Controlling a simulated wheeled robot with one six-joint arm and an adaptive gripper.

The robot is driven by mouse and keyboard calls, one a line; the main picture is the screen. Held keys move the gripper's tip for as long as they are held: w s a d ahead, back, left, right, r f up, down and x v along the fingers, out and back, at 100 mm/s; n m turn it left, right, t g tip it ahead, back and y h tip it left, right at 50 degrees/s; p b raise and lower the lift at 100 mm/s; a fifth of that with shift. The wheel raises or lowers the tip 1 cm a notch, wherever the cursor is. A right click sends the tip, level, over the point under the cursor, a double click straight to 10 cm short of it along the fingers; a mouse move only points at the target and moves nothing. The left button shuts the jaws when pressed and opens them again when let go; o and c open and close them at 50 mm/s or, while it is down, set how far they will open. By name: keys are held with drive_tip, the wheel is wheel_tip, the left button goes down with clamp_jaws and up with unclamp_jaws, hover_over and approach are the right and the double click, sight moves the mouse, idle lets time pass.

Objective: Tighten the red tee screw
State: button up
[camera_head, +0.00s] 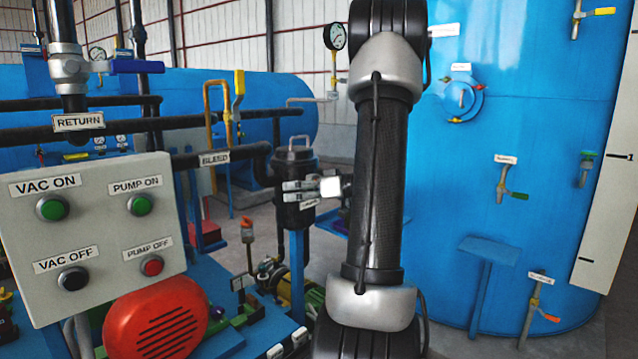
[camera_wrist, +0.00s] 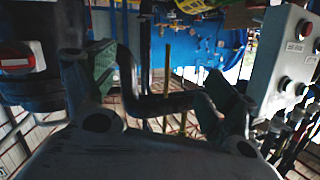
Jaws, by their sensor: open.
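I cannot pick out a red tee screw with certainty in either view. A small red-orange handle (camera_head: 246,222) stands on a fitting left of the black canister in the head view; I cannot tell if it is the tee screw. My gripper (camera_head: 287,191) is at mid-height in front of the black canister (camera_head: 296,160), its fingers pointing left. In the wrist view my gripper (camera_wrist: 162,75) has its fingers spread apart, with nothing held. A black bent pipe (camera_wrist: 170,104) shows between and beyond the fingers; contact cannot be told.
A grey control box (camera_head: 95,225) with several buttons stands at left, above a red motor cover (camera_head: 157,320). The box also shows in the wrist view (camera_wrist: 282,60). A large blue vessel (camera_head: 540,130) with valves stands at right. A yellow-handled valve (camera_head: 239,85) and pipes rise behind.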

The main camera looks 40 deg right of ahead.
drive_tip(key=d+f+m+t+h, duration=0.15)
drive_tip(key=d+t+h, duration=0.3)
drive_tip(key=d, duration=1.05)
drive_tip(key=shift+g+h, duration=0.25)
drive_tip(key=shift+h, duration=0.2)
drive_tip(key=w, duration=0.7)
drive_tip(key=shift+w, duration=0.1)
drive_tip(key=shift+c, duration=0.4)
drive_tip(key=c, duration=0.9)
